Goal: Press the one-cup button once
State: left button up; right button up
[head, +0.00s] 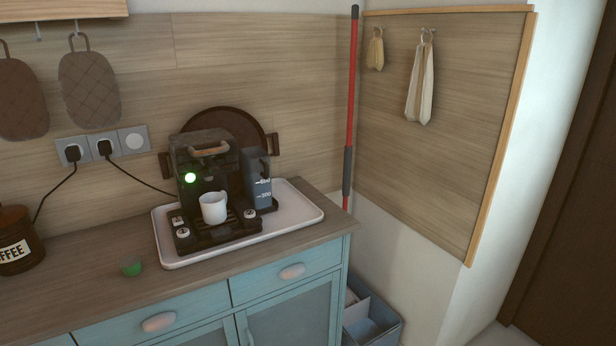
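A dark coffee machine (190,155) with a leather-wrapped handle on top stands on a white tray (300,212) on the counter. A round green light (190,177) glows on its front. A white mug (212,209) stands upright on the machine's front platform. Small pale round buttons sit low at the front: two at the left, an upper one (178,220) and a lower one (183,233), and one at the right (250,214). Their markings are too small to read, so I cannot tell which is the one-cup button. Neither of my grippers is in view.
A blue-grey jug (258,188) stands right of the machine. A round dark tray (232,122) leans behind. Power cords run behind. The counter's front strip is mostly clear.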

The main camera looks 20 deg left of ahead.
aim_at(184, 232)
jog(key=u, duration=1.35)
